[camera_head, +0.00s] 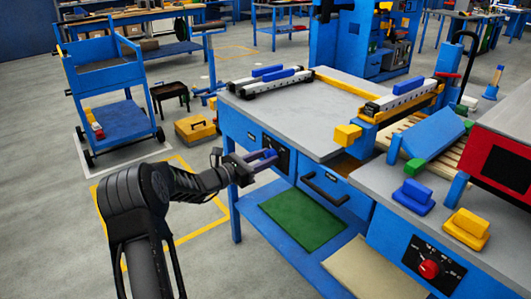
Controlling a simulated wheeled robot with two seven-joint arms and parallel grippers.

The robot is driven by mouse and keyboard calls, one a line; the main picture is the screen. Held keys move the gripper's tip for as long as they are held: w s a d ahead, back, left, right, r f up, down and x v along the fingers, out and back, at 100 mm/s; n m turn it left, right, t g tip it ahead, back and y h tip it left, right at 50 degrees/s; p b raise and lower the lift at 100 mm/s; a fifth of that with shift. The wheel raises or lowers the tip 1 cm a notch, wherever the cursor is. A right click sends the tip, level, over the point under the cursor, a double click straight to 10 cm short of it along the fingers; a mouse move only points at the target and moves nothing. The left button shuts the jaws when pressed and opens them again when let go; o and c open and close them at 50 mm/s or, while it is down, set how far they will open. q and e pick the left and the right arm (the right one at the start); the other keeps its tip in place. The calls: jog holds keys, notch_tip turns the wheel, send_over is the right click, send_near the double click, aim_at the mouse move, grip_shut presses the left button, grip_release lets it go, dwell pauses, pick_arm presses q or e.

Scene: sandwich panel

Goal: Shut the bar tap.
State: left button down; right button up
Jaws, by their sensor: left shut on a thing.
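My left gripper (256,163) reaches in from the left to the front of the blue workbench. It is at a black panel (281,157) on the bench's left front. The gripper is shut on a small blue-violet bar there, which I take to be the handle of the bar tap (266,157). The fingers cover part of the handle, and the tap's body is too small and hidden to make out. My right gripper is not in view.
A drawer with a black handle (325,190) is right of the panel. A control panel with a red knob (429,268) is at lower right. A lower shelf holds a green mat (302,219). A blue cart (120,125) stands left. The floor around my arm is clear.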

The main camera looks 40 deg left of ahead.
pick_arm(q)
jog(key=shift+n, duration=0.3)
jog(key=c, duration=0.9)
grip_release()
jog(key=shift+c, duration=0.2)
jog(key=shift+s, duration=0.1)
jog(key=v, duration=0.7)
jog(key=shift+s+p, duration=0.3)
jog(key=shift+p, duration=0.05)
jog(key=shift+a+f, duration=0.1)
jog(key=shift+a, duration=0.05)
